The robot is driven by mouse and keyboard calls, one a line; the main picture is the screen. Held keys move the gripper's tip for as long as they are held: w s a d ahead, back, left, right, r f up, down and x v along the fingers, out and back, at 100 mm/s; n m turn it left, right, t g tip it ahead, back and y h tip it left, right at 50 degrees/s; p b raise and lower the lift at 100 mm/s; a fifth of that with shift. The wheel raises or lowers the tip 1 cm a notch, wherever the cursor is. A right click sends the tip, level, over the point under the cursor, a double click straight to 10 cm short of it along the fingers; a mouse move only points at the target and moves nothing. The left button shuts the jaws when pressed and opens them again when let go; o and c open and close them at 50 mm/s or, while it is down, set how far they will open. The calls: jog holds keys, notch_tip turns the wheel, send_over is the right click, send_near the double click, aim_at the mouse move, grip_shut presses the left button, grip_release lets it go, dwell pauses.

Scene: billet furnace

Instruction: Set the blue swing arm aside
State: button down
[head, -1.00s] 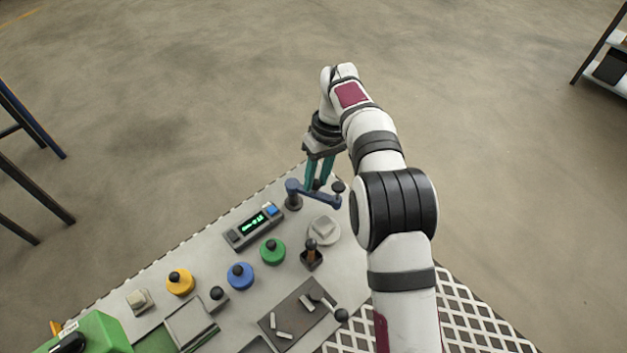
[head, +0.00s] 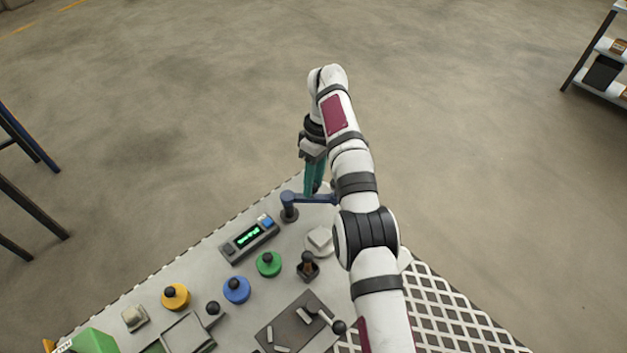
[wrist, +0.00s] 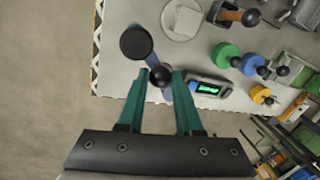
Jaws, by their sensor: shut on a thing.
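The blue swing arm (head: 310,198) sits at the far corner of the grey table, running about level to the right from its round blue post (head: 289,206). Its right end is hidden behind my arm in the head view. In the wrist view the swing arm (wrist: 152,60) carries a black disc (wrist: 136,42) at one end and a black ball knob (wrist: 160,76) partway along. My gripper (head: 314,190), with green fingers, is down over the swing arm. In the wrist view its fingertips (wrist: 159,73) are closed on either side of the ball knob.
A display box (head: 249,237) stands close beside the post. A white dish (head: 319,241) and a dark stick-like control (head: 307,268) stand nearer. Green (head: 268,264), blue (head: 237,290) and yellow (head: 175,297) knobs line the table. Open floor lies beyond the far edge.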

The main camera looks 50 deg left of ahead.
jog(key=c, duration=0.6)
grip_release()
jog(key=shift+s+d+r+m, duration=0.1)
jog(key=shift+s+d+m, duration=0.35)
jog(key=shift+m, duration=0.55)
notch_tip(320, 180, up, 15)
jog(key=d+m+y, duration=0.2)
jog(key=d+m, duration=0.1)
jog(key=m, duration=0.4)
jog(key=d+r+m, duration=0.1)
jog(key=d+m, duration=0.2)
jog(key=d, duration=0.5)
jog(key=d+r+m, duration=0.1)
jog(key=d+m, duration=0.2)
jog(key=d, duration=0.6)
jog(key=s+d+r+m+t, duration=0.1)
jog(key=d+m, duration=0.2)
jog(key=d, duration=0.6)
jog(key=shift+d+r, duration=0.1)
jog(key=shift+r, duration=0.25)
